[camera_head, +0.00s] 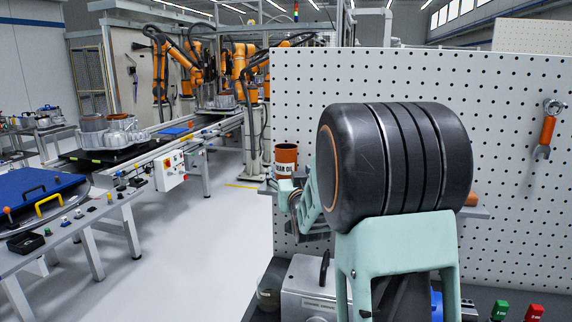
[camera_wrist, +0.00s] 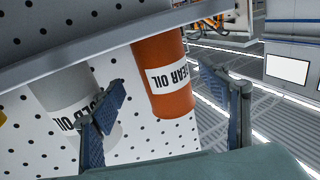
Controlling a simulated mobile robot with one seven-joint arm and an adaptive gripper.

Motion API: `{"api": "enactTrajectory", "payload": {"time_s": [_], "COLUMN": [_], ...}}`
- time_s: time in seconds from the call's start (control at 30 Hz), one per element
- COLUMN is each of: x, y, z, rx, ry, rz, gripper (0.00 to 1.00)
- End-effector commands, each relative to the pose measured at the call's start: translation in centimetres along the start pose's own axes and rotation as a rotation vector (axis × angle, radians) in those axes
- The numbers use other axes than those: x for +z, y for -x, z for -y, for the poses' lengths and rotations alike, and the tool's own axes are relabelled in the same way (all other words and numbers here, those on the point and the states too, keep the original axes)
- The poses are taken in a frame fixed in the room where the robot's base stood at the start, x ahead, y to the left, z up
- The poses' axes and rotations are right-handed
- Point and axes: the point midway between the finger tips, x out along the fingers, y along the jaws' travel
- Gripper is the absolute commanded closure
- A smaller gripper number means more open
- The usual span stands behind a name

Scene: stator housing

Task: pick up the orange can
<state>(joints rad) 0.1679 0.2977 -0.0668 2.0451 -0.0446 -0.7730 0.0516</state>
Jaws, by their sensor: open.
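The orange can (camera_head: 286,161) has a white label reading "GEAR OIL" and stands at the shelf's left end in the head view. In the wrist view the orange can (camera_wrist: 171,100) looks tilted, with its label facing me, and lies between the spread fingers. My gripper (camera_wrist: 162,80) is open, one finger on either side of the can's picture; I see no clear contact. In the head view, my gripper (camera_head: 294,198) is small beside the can's lower part, and my arm hides much of the shelf.
A grey-white can (camera_wrist: 60,90) with an oil label stands beside the orange can, partly behind the left finger. The shelf (camera_wrist: 100,45) crosses the wrist view. A pegboard (camera_head: 510,110) backs it, with a wrench (camera_head: 547,132) at right. Open floor (camera_head: 190,250) lies left.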

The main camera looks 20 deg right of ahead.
Motion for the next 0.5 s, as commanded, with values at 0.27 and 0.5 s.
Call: {"api": "enactTrajectory", "payload": {"time_s": [0.27,0.5], "x": [0.1,0.2], "y": [-3.1,-4.9], "z": [0.6,0.5], "rx": [-0.001,0.0], "ry": [0.0,0.0], "rz": [0.002,0.0], "gripper": [0.31,0.31]}}
